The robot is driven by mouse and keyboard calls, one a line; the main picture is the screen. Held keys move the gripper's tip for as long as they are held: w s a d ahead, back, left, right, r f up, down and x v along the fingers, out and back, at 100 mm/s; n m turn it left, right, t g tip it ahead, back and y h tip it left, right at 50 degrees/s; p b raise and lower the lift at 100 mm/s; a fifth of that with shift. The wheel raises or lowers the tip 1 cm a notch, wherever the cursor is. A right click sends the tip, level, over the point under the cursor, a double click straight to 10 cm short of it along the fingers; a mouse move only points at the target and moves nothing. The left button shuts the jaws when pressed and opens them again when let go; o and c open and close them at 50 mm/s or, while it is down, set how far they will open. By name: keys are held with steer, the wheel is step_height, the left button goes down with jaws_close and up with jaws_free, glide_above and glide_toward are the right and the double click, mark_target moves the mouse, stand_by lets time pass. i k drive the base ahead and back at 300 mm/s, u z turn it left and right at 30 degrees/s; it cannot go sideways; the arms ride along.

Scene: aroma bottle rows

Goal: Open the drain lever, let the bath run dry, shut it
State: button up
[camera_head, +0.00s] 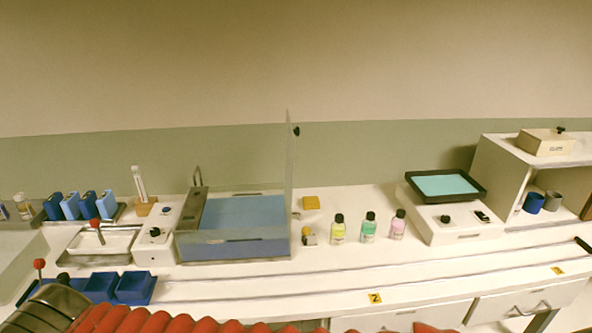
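The bath (278,247) is a clear-walled tank left of the middle of the bench, with blue water or a blue floor inside; I cannot tell which, nor the level. A tall clear panel (290,160) rises at its right side. My gripper is not in view.
Yellow, green and pink bottles (338,230) (369,228) (398,225) stand right of the yellow-knobbed fitting. A black-framed tray unit (455,232) is farther right. Blue bins (135,288) and a red-knobbed lever (95,224) are at left.

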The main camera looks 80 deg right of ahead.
mark_target(306, 231)
steer(key=z, duration=0.05)
steer(key=k, duration=2.25)
steer(key=z, duration=1.35)
steer(key=i, duration=1)
